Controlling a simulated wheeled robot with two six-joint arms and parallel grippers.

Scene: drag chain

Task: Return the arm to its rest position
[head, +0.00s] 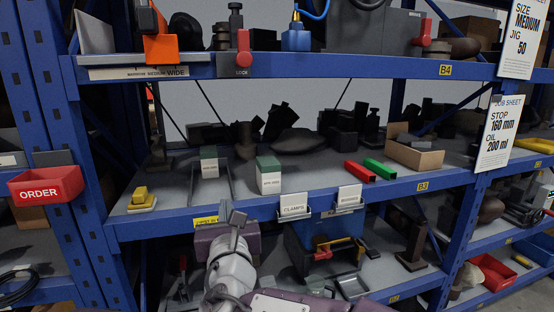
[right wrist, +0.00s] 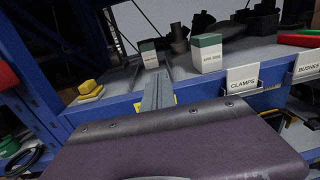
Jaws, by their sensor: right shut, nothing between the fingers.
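My right gripper (head: 237,219) is low in the middle of the head view, in front of the middle shelf's front edge. Its grey fingers are together with nothing between them. In the right wrist view the shut fingers (right wrist: 158,78) point toward the shelf edge and overlap it in the picture; I cannot tell whether they touch. My right forearm, grey and purple, comes up from the bottom of the head view. My left gripper does not show.
The blue rack's middle shelf edge (head: 330,201) holds white label cards, including CLAMPS (head: 293,205). Green-and-white boxes (head: 269,176), a yellow block (head: 141,197), red and green bars (head: 379,168) and a cardboard tray (head: 414,154) stand on it. A red ORDER bin (head: 46,186) hangs at left.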

